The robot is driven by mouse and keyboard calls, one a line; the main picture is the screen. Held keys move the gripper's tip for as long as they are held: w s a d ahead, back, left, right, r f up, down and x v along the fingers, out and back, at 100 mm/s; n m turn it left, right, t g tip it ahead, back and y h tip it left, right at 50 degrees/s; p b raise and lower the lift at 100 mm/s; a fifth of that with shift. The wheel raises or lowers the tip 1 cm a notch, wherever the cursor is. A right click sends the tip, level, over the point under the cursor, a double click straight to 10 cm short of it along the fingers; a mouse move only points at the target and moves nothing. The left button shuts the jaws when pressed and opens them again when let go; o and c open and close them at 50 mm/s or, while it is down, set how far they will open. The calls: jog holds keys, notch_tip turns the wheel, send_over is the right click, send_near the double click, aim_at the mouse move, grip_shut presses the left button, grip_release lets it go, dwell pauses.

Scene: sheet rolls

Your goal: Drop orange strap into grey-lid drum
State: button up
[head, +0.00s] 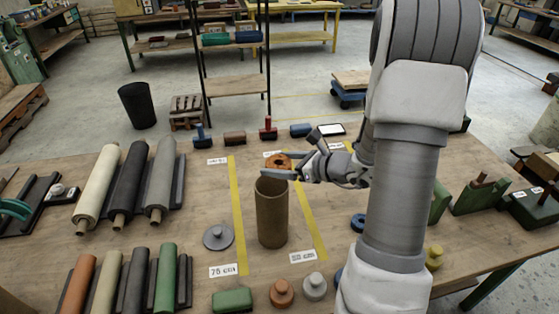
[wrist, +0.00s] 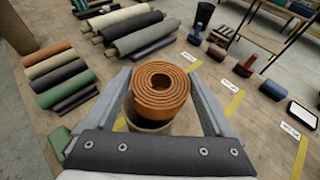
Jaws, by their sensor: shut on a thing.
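The orange strap (head: 278,160) is a rolled coil. In the wrist view the coil (wrist: 160,85) sits between my two fingers, its spiral end facing the camera. My gripper (head: 274,166) is shut on it, just above and behind the drum's rim in the head view. The drum (head: 272,215) is a tall brown open-topped cylinder standing upright on the table. In the wrist view its rim (wrist: 148,126) shows below the coil, partly hidden by it. A round grey lid (head: 217,237) with a knob lies on the table left of the drum.
Yellow tape strips (head: 237,205) run on both sides of the drum. Several sheet rolls (head: 128,185) lie to the left. A green block (head: 232,300), an orange-brown knobbed piece (head: 282,293) and a grey knobbed piece (head: 314,287) stand in front.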

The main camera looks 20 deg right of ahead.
jog(key=shift+f, duration=0.35)
jog(key=o, duration=1.1)
jog(key=b+v, duration=0.1)
jog(key=v, duration=1.6)
jog(key=shift+s+d+r, duration=0.1)
jog(key=shift+d+r, duration=0.1)
